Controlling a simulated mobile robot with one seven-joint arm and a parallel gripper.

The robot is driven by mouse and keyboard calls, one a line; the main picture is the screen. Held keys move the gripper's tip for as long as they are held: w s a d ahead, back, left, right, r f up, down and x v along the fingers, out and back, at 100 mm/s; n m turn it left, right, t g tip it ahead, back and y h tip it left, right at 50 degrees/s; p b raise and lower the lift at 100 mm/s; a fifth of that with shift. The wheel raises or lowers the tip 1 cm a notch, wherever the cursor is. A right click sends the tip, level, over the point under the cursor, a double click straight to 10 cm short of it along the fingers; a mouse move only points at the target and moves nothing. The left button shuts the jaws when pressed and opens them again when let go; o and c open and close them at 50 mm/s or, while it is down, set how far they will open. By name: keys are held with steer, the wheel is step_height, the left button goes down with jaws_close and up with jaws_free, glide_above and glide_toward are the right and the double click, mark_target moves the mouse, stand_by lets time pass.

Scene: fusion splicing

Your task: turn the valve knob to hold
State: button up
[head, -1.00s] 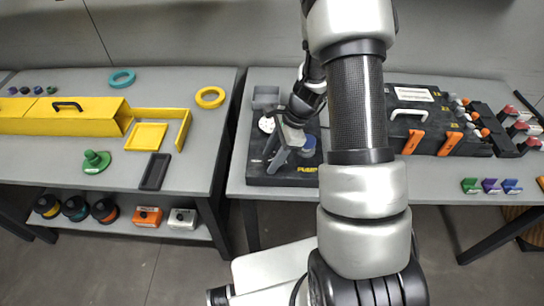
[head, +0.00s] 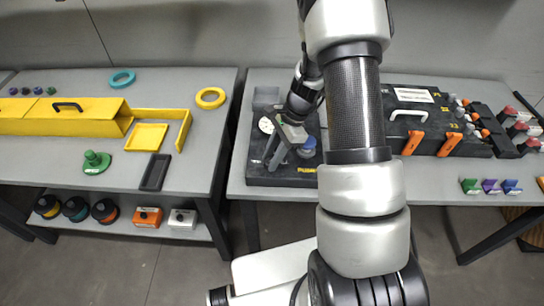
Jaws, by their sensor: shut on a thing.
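The black pump unit (head: 256,170) with yellow lettering on its front edge sits at the left end of the right-hand bench. My gripper (head: 273,158) reaches down over it from the back right, its grey fingers tilted toward the front left. It is shut on the valve knob, which the fingers and the small picture hide. I cannot read the knob's setting. A round blue part (head: 308,146) of the unit shows just right of the fingers. A white dial gauge (head: 265,126) shows behind and left of them.
A black case (head: 440,112) with orange latches stands to the right on the same bench. Small green, purple and blue clips (head: 490,187) lie near its front edge. The left bench (head: 208,140) holds yellow parts and is separated by a narrow gap.

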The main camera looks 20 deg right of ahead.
steer(key=n, duration=0.1)
steer(key=n+g, duration=0.1)
steer(key=n, duration=0.3)
steer(key=shift+w+a+g+h, duration=0.1)
steer(key=shift+w+g+h, duration=0.15)
steer(key=shift+g+h, duration=0.15)
steer(key=shift+n+g+h, duration=0.6)
steer(key=shift+n, duration=1.8)
steer(key=shift+a, duration=0.1)
steer(key=o, duration=1)
steer(key=shift+o, duration=0.2)
steer(key=v, duration=1.7)
steer(key=shift+w+r, duration=0.2)
